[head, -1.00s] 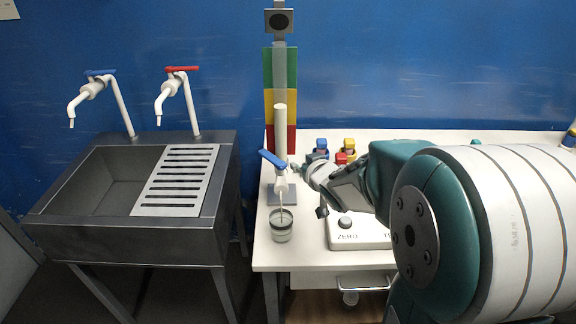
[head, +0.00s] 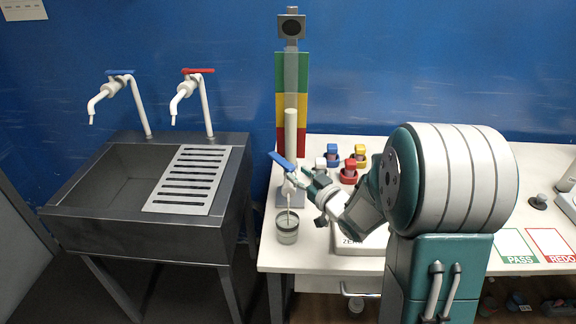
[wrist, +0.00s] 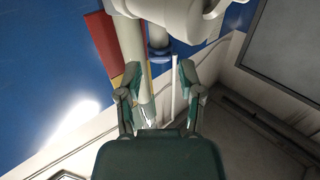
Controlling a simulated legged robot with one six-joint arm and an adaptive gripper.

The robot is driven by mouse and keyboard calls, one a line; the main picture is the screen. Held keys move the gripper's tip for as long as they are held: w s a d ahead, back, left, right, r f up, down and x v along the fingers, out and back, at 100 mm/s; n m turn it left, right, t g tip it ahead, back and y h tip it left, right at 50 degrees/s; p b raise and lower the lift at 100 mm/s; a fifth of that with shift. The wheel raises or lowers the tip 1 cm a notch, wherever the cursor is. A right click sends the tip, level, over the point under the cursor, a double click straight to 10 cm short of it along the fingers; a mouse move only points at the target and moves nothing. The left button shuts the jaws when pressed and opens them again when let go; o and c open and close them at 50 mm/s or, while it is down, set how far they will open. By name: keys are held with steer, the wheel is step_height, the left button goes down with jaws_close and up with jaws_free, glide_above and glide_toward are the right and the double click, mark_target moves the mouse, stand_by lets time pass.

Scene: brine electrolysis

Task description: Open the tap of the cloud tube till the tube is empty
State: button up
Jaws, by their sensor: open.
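The pale cloud tube (head: 291,132) stands upright on its stand, with its tap's blue lever (head: 283,161) slanting down to the right. A thin pale line runs from the tap's spout to the glass beaker (head: 287,232) below, and looks like a liquid stream. The level inside the tube is not clear. My gripper (head: 305,178) is open, just right of the tap and close to the lever; whether it touches cannot be told. In the wrist view, the open fingers (wrist: 160,70) have a pale tube (wrist: 130,45) near the left one.
The balance (head: 352,240) sits right of the beaker, partly behind my arm. Blue, yellow and red stoppered items (head: 349,175) stand behind my gripper. A steel sink (head: 115,180) with two taps is to the left. PASS and REDO cards lie at right.

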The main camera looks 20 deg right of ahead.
mark_target(292, 170)
steer(key=x, duration=0.4)
steer(key=shift+w+a, duration=0.1)
steer(key=shift+a, duration=0.05)
steer(key=shift+w, duration=0.4)
steer(key=shift+c, duration=0.3)
jaws_close()
steer(key=shift+h, duration=0.3)
steer(key=shift+m+t+h, duration=0.6)
steer(key=shift+m+h, duration=0.8)
steer(key=shift+h, duration=0.4)
